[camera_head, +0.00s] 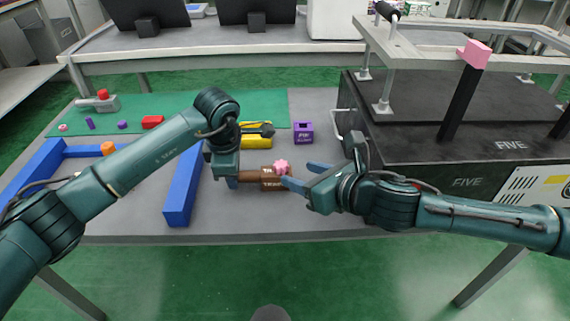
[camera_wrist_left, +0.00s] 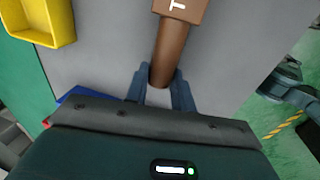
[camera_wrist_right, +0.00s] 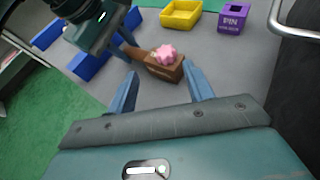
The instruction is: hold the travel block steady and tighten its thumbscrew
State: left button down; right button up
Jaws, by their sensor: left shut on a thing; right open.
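The travel block (camera_head: 270,184) is a brown block with light lettering and a brown handle, near the front edge of the grey table. Its pink knobbed thumbscrew (camera_head: 281,166) sits on top, also seen in the right wrist view (camera_wrist_right: 166,54). My left gripper (camera_head: 232,181) is shut on the handle (camera_wrist_left: 165,50), which runs between its fingers in the left wrist view. My right gripper (camera_head: 303,175) is open and empty, to the right of the block. In the right wrist view, the block (camera_wrist_right: 163,70) lies just beyond and between its fingertips (camera_wrist_right: 162,78).
A yellow tray (camera_head: 256,143) and a purple PIN box (camera_head: 303,133) stand behind the block. A blue frame (camera_head: 183,187) lies to the left. A dark cabinet (camera_head: 440,150) with a metal handle bounds the right side. Small coloured parts lie on the green mat.

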aim_at(282, 164)
jog(key=shift+w+d, duration=0.2)
jog(key=shift+w, duration=0.1)
jog(key=shift+w+a, duration=0.15)
jog(key=shift+w, duration=0.15)
jog(key=x, duration=0.6)
jog(key=shift+w+a+f, duration=0.15)
jog(key=shift+w+f, duration=0.05)
jog(key=shift+c, duration=0.4)
jog(key=c, duration=0.9)
